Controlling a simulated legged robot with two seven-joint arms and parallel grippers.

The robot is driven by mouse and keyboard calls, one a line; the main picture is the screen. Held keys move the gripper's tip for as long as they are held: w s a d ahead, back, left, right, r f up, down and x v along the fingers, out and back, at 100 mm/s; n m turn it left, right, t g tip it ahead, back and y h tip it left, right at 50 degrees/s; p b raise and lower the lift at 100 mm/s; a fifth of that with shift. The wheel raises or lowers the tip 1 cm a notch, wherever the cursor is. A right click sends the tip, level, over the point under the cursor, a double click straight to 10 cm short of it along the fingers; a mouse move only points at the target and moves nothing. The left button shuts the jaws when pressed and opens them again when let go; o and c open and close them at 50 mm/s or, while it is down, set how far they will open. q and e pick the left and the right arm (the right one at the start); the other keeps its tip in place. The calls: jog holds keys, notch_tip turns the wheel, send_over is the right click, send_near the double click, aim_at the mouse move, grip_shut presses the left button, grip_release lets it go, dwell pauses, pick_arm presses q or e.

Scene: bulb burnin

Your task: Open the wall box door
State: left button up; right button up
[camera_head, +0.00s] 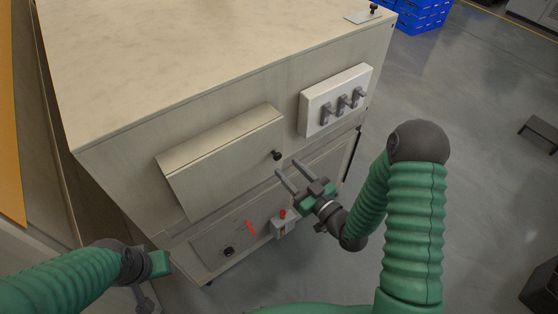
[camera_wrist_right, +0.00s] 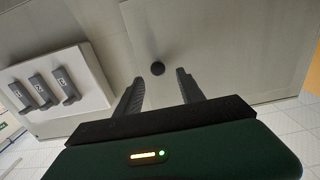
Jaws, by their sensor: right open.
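The wall box door (camera_head: 225,163) is a beige panel on the front of a large beige cabinet, and it looks closed. Its small dark round knob (camera_head: 277,155) sits near the door's right edge. The knob also shows in the right wrist view (camera_wrist_right: 157,68), beyond and between the fingertips, not gripped. My right gripper (camera_head: 288,172) is open and empty, just below and in front of the knob. It also shows in the right wrist view (camera_wrist_right: 159,83). My left gripper (camera_head: 158,263) is at the lower left, away from the door; its fingers are not clear.
A white switch panel (camera_head: 335,98) with 3 grey levers is right of the door; it also shows in the right wrist view (camera_wrist_right: 55,92). Below the door are a red-topped fitting (camera_head: 283,215) and a red handle (camera_head: 250,228). Blue crates (camera_head: 423,15) stand behind. The floor at right is mostly open.

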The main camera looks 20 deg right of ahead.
aim_at(278, 158)
jog(key=x, duration=0.5)
jog(key=shift+w+d, duration=0.15)
jog(key=shift+d, duration=0.25)
jog(key=shift+a, duration=0.5)
jog(key=shift+d, duration=0.35)
grip_shut()
jog(key=shift+a+f, duration=0.1)
jog(key=shift+a, duration=0.05)
